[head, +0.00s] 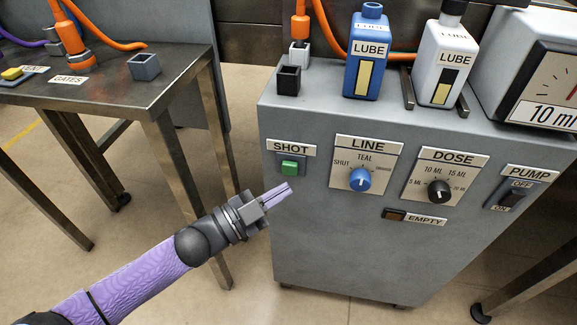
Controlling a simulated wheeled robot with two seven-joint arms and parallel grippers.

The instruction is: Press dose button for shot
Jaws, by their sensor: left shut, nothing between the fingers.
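The green button (290,168) is on the left of the grey cabinet's front face, under a SHOT label (290,148). My left gripper (287,188) is shut and empty, its fingertips just below the green button in the picture. I cannot tell whether the fingertips touch the cabinet. To the right are the blue LINE knob (360,179) and the black DOSE knob (438,190). The PUMP rocker switch (512,196) is at the far right, between OFF and ON labels. My right gripper is not in view.
On the grey cabinet (330,240) stand a blue LUBE bottle (366,55), a white LUBE bottle (443,55), a small black socket (288,80) and a 10 ml gauge (545,80). A metal table (110,95) stands left.

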